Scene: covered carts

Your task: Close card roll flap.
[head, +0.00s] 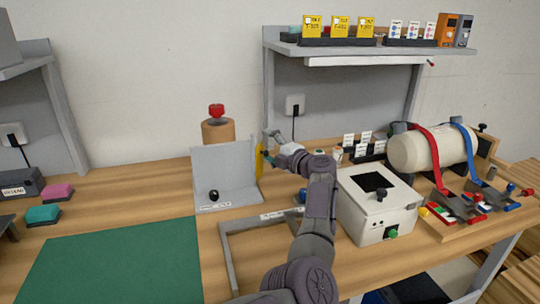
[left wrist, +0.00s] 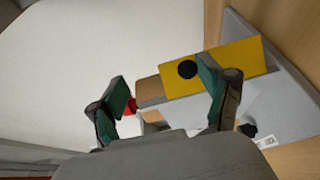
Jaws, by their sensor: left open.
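A brown card roll (head: 218,131) with a red knob (head: 216,111) stands upright behind a grey upright panel (head: 225,170). A yellow flap (head: 259,162) shows nearly edge-on at the panel's right edge. In the left wrist view the yellow flap (left wrist: 235,68) has a black knob (left wrist: 187,69), and part of the brown roll (left wrist: 150,91) shows beyond it. My left gripper (head: 267,147) is open beside the flap. In the left wrist view its fingers (left wrist: 162,80) are spread, with one partly covering the flap; I cannot tell whether they touch. My right gripper is not in view.
A white box (head: 376,205) with a black knob stands right of my left arm. A strapped cream cylinder (head: 425,150) lies farther right. A grey frame (head: 235,235) lies in front of the panel. A green mat (head: 110,262) leaves clear room at left. A loaded shelf (head: 370,48) hangs above.

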